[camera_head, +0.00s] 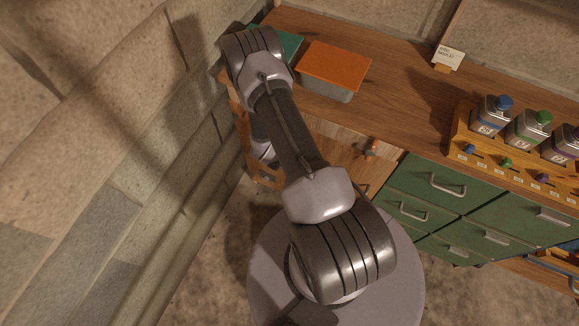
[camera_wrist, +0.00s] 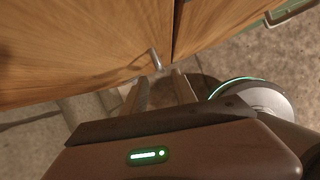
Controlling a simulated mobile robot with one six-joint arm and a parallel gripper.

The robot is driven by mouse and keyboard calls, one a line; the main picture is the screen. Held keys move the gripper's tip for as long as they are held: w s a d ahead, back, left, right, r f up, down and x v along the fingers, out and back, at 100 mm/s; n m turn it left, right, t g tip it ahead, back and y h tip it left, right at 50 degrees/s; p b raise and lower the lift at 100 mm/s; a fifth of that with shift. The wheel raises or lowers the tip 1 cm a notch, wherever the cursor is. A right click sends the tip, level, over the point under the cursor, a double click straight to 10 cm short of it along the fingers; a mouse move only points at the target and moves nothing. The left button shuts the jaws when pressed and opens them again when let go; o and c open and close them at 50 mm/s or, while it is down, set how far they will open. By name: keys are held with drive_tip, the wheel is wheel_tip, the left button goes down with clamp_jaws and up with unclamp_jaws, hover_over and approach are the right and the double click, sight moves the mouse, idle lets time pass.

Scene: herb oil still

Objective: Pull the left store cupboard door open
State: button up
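The left store cupboard door (camera_wrist: 75,45) is a wooden panel filling the left of the wrist view. A dark seam parts it from the right door (camera_wrist: 208,22). The bottom edges of the two doors lie at different angles; I cannot tell for sure whether the left one is slightly ajar. Its small metal handle (camera_wrist: 155,60) is by the seam near the lower corner. My gripper (camera_wrist: 161,78) has its two fingers apart, with the handle at or just beyond the fingertips. Contact is unclear. In the head view my arm hides the gripper and most of the left door.
Green drawers (camera_head: 436,183) with metal handles stand right of the cupboard. On the wooden counter (camera_head: 405,75) sit an orange-lidded box (camera_head: 335,64), a teal-lidded box (camera_head: 291,46) and a rack (camera_head: 462,137) of bottles. A stone wall (camera_head: 95,140) runs close along the left.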

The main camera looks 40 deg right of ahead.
drive_tip(key=b+x, duration=0.2)
drive_tip(key=x, duration=0.5)
drive_tip(key=shift+d+f, duration=0.15)
drive_tip(key=shift+f, duration=0.2)
drive_tip(key=shift+c, duration=0.4)
clamp_jaws()
idle(0.6)
